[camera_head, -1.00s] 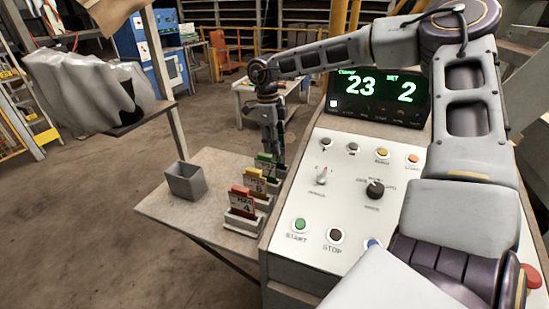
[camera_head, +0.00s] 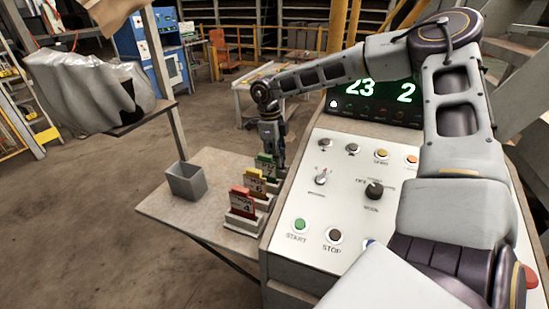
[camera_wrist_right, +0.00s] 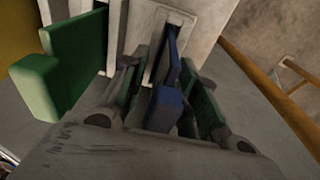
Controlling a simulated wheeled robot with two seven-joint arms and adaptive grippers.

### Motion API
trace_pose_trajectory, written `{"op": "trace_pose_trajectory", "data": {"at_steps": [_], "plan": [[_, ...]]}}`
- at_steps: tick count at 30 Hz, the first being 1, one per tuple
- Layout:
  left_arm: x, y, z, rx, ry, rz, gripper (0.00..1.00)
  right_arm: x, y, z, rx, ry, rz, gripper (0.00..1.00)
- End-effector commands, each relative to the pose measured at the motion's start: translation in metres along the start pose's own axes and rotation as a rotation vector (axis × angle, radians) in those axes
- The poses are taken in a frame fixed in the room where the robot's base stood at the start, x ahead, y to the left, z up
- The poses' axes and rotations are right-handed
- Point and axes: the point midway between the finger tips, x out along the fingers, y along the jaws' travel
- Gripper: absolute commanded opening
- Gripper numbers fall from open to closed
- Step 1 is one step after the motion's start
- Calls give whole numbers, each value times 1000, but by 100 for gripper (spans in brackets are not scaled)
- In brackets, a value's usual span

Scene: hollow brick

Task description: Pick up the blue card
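The blue card (camera_wrist_right: 170,98) stands upright in a pale holder (camera_wrist_right: 188,22) in the right wrist view. My right gripper (camera_wrist_right: 165,102) is open, with its green-padded fingers on either side of the blue card. Gaps show between card and fingers. In the head view, my right gripper (camera_head: 271,152) points down at the far end of the card row and hides the blue card. The green card (camera_head: 265,163) is just in front of it, and also shows at the left of the wrist view (camera_wrist_right: 70,70). My left gripper is out of view.
A yellow card (camera_head: 255,179) and a red card (camera_head: 242,201) stand in holders nearer me. An empty grey box (camera_head: 187,182) sits left on the side table (camera_head: 165,211). The control console (camera_head: 330,180) rises close on the right.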

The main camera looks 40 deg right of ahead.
Motion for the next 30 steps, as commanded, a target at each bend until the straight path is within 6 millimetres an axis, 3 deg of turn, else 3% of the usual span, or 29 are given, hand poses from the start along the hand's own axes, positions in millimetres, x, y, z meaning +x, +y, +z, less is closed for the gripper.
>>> {"op": "trace_pose_trajectory", "data": {"at_steps": [5,12,30], "plan": [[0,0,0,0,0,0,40,0,0,0,0,0,0,29],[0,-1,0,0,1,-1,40,0,0,0,0,0,0,0],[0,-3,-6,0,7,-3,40,-3,-2,-3,3,-1,0,0]]}}
